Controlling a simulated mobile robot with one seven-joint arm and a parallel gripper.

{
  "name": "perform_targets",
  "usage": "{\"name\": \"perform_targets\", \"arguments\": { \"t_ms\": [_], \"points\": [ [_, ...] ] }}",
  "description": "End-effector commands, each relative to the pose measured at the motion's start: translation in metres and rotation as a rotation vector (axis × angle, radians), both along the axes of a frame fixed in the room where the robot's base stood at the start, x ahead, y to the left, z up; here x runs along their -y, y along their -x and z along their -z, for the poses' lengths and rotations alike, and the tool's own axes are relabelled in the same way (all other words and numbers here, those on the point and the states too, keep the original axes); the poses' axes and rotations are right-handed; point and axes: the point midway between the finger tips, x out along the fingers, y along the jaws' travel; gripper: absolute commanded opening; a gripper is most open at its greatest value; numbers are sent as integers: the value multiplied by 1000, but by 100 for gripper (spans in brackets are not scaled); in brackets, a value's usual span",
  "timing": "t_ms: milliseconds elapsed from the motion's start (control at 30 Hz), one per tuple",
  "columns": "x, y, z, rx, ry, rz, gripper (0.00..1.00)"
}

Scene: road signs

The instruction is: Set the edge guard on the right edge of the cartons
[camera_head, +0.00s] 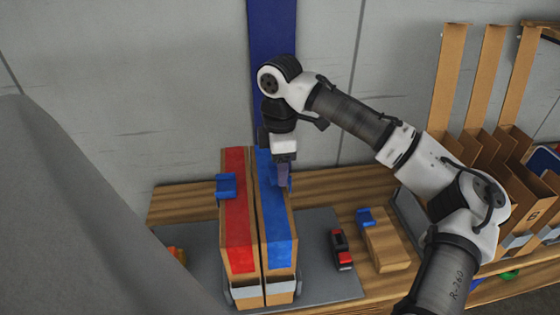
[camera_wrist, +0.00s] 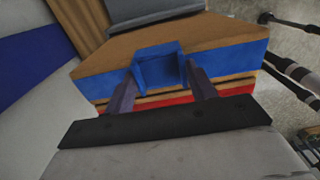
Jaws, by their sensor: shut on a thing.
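Two long cardboard cartons stand side by side, one with a red top (camera_head: 238,240) and, to its right, one with a blue top (camera_head: 279,252). My gripper (camera_head: 283,185) is over the right edge of the blue-topped carton, towards its far end. In the wrist view my gripper (camera_wrist: 160,88) is shut on a blue edge guard (camera_wrist: 158,68). The guard is at the carton's edge, between the blue top and the brown side face; I cannot tell whether it is fully seated. Another blue guard (camera_head: 226,186) sits on the left edge of the red-topped carton.
A grey mat (camera_head: 320,288) lies under the cartons on a wooden bench (camera_head: 180,205). To the right are a black-and-red tool (camera_head: 341,250) and a wooden block (camera_head: 388,245) with a blue piece (camera_head: 366,216). Tall cardboard dividers (camera_head: 485,75) stand at the right.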

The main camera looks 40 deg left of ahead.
Motion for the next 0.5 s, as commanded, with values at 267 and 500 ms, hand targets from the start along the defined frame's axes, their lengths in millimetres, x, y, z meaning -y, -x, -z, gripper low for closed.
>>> {"name": "perform_targets", "arguments": {
  "t_ms": [267,500],
  "points": [
    [0,0,3,0,0,0,65],
    [0,0,3,0,0,0,77]
  ]
}}
